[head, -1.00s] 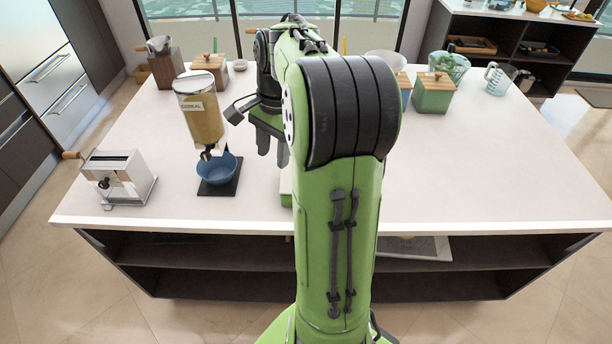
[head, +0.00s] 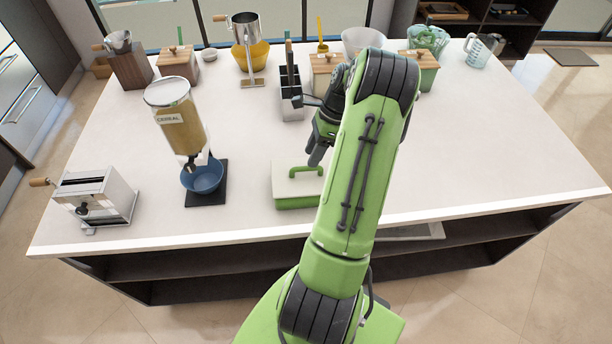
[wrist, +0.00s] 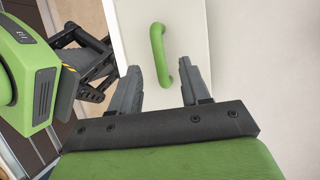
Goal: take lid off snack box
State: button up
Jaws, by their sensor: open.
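The snack box (head: 296,203) is a low green box on the front middle of the white counter. Its pale lid (head: 288,184) is on top, with a green arched handle (head: 306,171). My gripper (head: 316,155) is above the counter, just behind and to the right of the handle in the head view. In the wrist view my gripper (wrist: 165,80) is open and empty, and the green handle (wrist: 158,55) lies ahead of and partly between its fingertips. I cannot tell the exact height between them. My arm hides the right end of the box.
A cereal dispenser (head: 180,118) with a blue bowl (head: 203,175) stands left of the box. A metal hand-cranked machine (head: 97,198) is at the front left. A dark utensil holder (head: 291,105) and wooden boxes stand behind. The right side of the counter is clear.

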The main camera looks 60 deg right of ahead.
jog(key=x, duration=0.4)
jog(key=shift+f, duration=0.3)
grip_shut()
jog(key=shift+r, duration=0.1)
